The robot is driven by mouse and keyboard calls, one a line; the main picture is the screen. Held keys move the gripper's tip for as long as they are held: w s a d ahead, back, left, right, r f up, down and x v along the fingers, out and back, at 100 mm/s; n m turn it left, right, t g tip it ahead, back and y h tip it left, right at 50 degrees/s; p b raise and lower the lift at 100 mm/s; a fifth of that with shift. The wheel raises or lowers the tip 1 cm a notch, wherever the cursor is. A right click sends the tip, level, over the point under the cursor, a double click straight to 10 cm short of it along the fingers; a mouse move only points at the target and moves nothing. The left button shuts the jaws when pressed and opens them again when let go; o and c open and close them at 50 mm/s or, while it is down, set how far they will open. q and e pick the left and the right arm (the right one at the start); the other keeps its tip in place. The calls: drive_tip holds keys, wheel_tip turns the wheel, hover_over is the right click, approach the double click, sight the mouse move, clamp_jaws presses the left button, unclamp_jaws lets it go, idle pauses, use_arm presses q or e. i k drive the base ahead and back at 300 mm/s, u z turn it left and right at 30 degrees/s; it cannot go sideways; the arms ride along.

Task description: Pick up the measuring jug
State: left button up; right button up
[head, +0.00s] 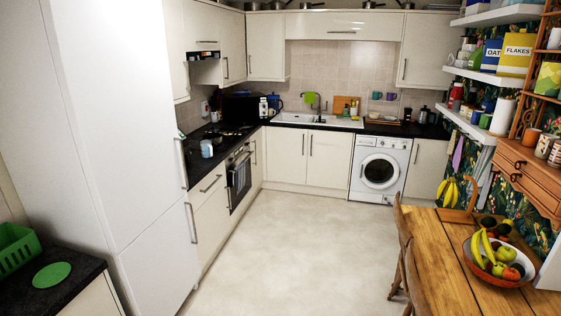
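I cannot make out a measuring jug for certain. A small pale bluish-white vessel (207,148) stands on the left black counter near the hob, and it is too small to tell whether it is the jug. A dark blue vessel (275,103), perhaps a jug or kettle, stands in the back corner left of the sink, partly hidden by white bottles. Neither of my grippers is in view, and nothing is being touched.
The pale floor (290,240) is clear in the middle. A wooden table (440,265) with a fruit bowl (498,282) and a chair (408,255) stand at right. A tall white fridge (120,130) stands at left. Pans (311,5) sit atop the cupboards.

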sight(206, 145)
drive_tip(key=z, duration=0.3)
drive_tip(key=i, duration=1.7)
drive_tip(key=u, duration=0.7)
drive_tip(key=i, duration=2.1)
drive_tip(key=u, duration=0.4)
drive_tip(key=i, duration=1.35)
drive_tip(key=u, duration=0.05)
